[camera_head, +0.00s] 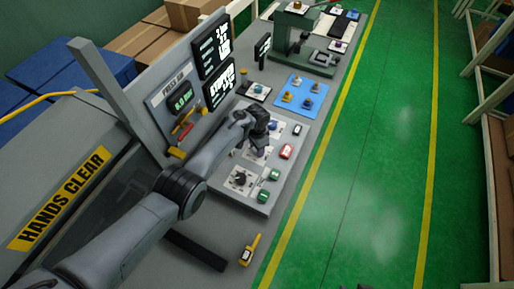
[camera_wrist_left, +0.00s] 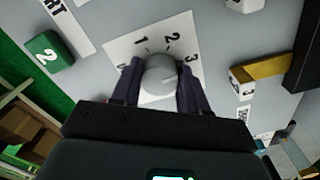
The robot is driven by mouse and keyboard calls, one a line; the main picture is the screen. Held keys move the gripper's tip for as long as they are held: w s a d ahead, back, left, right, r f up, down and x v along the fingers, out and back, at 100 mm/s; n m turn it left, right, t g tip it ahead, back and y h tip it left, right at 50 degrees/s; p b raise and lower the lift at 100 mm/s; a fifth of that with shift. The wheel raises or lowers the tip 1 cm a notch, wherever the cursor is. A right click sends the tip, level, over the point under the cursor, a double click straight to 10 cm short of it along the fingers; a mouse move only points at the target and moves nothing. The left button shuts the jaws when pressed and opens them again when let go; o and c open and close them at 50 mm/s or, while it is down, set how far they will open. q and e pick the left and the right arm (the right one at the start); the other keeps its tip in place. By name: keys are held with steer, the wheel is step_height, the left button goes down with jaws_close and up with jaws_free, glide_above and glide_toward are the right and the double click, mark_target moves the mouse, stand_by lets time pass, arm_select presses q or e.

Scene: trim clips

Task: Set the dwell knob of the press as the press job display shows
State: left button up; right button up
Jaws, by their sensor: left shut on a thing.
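The grey round dwell knob (camera_wrist_left: 160,75) sits on a white dial plate (camera_wrist_left: 122,46) marked 1, 2 and 3, with another mark partly hidden at the left. A faint line on its cap seems to point right, towards the 3. My left gripper (camera_head: 258,148) is over the control panel (camera_head: 262,208), and in the left wrist view its dark fingers are shut on the knob from both sides. The black display screens (camera_head: 212,46) stand behind the panel, their white text too slanted and small to read surely. My right gripper is not clearly seen.
Another dark knob (camera_head: 240,180) sits nearer on the panel. Green buttons (camera_head: 263,195) and a red one (camera_head: 286,152) line its right side. A blue tray (camera_head: 301,91) with small parts lies beyond. A yellow-handled tool (camera_head: 251,249) lies in front. The green floor at right is clear.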

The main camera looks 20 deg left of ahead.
arm_select(q)
steer(key=shift+m, duration=0.4)
steer(key=o, duration=1.1)
steer(key=shift+c, duration=0.2)
steer(key=shift+r, duration=0.5)
step_height(320, 180, up, 10)
steer(key=p, duration=0.3)
steer(key=shift+s+f+p, duration=0.1)
steer(key=shift+f+p, duration=0.1)
steer(key=shift+p, duration=0.1)
